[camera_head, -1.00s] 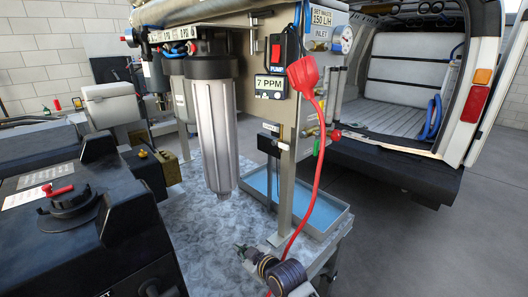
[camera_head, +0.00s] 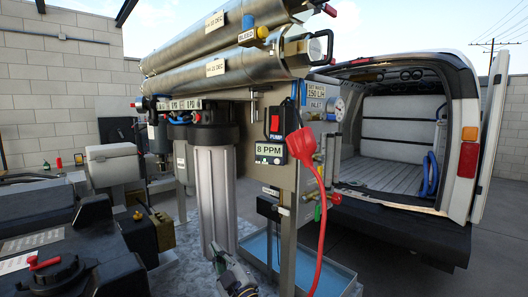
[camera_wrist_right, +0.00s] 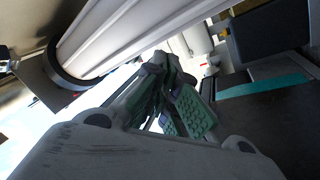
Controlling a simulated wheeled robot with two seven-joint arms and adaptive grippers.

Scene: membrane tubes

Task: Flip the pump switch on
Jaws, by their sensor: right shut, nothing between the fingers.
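The pump switch (camera_head: 275,124) is a red rocker on a black box marked PUMP, on the front panel of the metal frame. Whether it is on or off is too small to tell. The display (camera_head: 271,150) below it reads 8 PPM. My right gripper (camera_head: 220,256) is at the bottom of the head view, well below and left of the switch, in front of the filter housing. In the right wrist view its green-padded fingers (camera_wrist_right: 174,92) are shut with nothing between them. The switch does not show there. My left gripper is not in view.
A red plug (camera_head: 301,145) and its cable hang just right of the switch. A tall filter housing (camera_head: 213,195) stands left of it. Steel membrane tubes (camera_head: 225,65) lie above. A blue tray (camera_head: 335,280) sits below, and an open van (camera_head: 400,150) stands behind.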

